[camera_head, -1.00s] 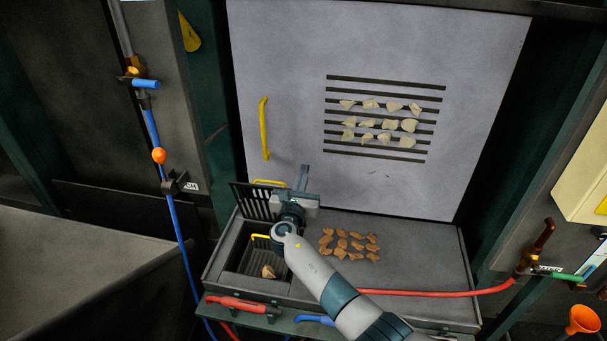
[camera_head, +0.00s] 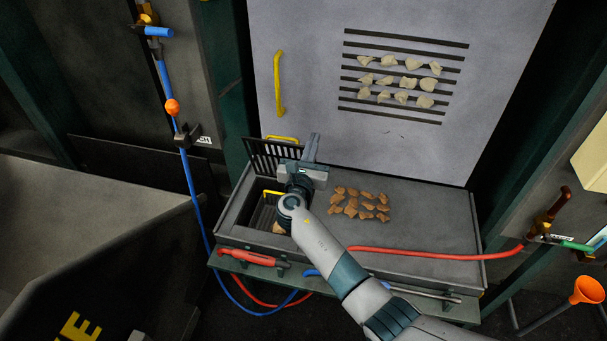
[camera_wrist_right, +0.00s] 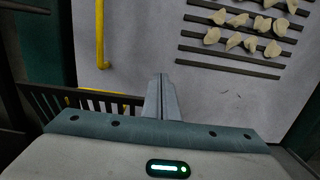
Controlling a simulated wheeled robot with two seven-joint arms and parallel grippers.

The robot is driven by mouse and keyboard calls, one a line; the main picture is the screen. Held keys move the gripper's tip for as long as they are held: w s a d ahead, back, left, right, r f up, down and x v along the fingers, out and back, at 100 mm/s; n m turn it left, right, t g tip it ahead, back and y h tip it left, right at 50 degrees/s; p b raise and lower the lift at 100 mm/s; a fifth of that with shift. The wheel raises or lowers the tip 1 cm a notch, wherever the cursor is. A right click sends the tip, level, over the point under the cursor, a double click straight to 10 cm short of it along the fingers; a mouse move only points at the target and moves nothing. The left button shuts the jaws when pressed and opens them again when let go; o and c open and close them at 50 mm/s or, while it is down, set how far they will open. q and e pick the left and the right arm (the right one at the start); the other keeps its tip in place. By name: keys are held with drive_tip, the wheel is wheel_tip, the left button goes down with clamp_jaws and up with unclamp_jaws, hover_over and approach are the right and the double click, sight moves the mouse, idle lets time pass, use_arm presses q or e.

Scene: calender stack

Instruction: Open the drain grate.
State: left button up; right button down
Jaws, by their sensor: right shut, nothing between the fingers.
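The drain grate (camera_head: 262,154) is a dark slatted panel with a yellow handle (camera_head: 281,139) at its top edge. It stands raised, close to upright, at the back of the square drain opening (camera_head: 246,216) in the grey bench top. It also shows at the lower left of the right wrist view (camera_wrist_right: 70,100). My right gripper (camera_head: 314,145) is shut and empty, just right of the raised grate and in front of the pale panel. The right wrist view shows its fingers (camera_wrist_right: 162,92) together. My arm hides part of the opening. My left gripper is not in view.
Several brown lumps (camera_head: 361,204) lie on the bench right of the opening. A pale panel (camera_head: 300,60) with a yellow handle (camera_head: 279,84) and slots holding pale lumps stands behind. A red hose (camera_head: 420,254) crosses the bench. A red-handled tool (camera_head: 250,256) lies along the front ledge.

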drive_tip(key=b+v, duration=0.2)
drive_tip(key=v, duration=1)
drive_tip(key=shift+s, duration=0.15)
